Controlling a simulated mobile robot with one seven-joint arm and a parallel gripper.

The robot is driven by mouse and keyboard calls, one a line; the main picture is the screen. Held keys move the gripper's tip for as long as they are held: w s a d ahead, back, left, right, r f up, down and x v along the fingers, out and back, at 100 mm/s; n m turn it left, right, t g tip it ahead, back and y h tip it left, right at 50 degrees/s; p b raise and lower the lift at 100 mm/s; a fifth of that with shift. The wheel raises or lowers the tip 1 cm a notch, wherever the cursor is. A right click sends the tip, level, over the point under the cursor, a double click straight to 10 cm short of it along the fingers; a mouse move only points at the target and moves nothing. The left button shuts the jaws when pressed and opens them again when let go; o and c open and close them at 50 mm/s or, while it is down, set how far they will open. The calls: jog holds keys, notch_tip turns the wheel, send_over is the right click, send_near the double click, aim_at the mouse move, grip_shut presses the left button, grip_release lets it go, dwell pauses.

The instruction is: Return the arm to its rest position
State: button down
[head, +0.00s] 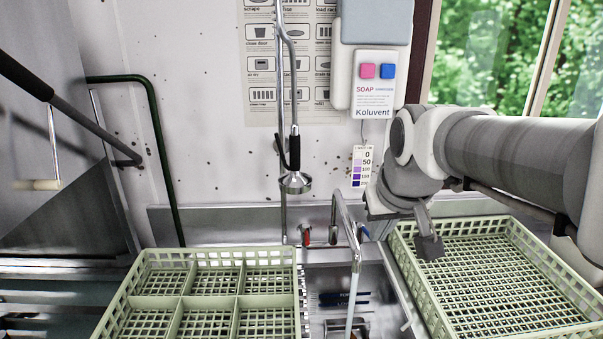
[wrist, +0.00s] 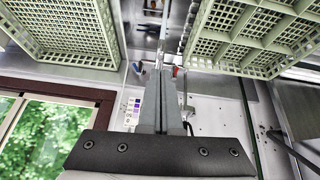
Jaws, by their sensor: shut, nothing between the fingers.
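My gripper (head: 429,246) is at the end of my arm, which reaches in from the right in the head view. It hangs over the left part of the right-hand green rack, with its fingers together and nothing between them. In the wrist view the closed fingers of my gripper (wrist: 160,88) point up the picture, toward the gap between the two racks. Whether the fingertips touch the rack cannot be told, but they appear above it.
An empty green rack (head: 449,314) stands at right, a divided one (head: 237,301) at left. Between them are a sink and a faucet (head: 354,240). A spray hose (head: 294,180) hangs at the wall, near a soap dispenser (head: 373,84). A green pipe (head: 160,135) runs left.

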jog(key=w+d+f+p, duration=0.1)
jog(key=w+d, duration=0.1)
jog(key=w, duration=0.8)
jog(key=w+d+f+p, duration=0.1)
jog(key=w+d, duration=0.2)
jog(key=w, duration=0.7)
jog(key=w+d+f+t, duration=0.1)
jog(key=w+d+f, duration=0.3)
jog(key=w+f, duration=0.4)
jog(key=w+d+f, duration=0.5)
jog(key=w+f, duration=0.3)
jog(key=f, duration=0.1)
notch_tip(320, 180, down, 6)
jog(key=b, duration=0.3)
jog(key=shift+f+b, duration=0.15)
jog(key=shift+b, duration=0.2)
jog(key=shift+f+b, duration=1.75)
jog(key=shift+f, duration=0.25)
dwell(1.4)
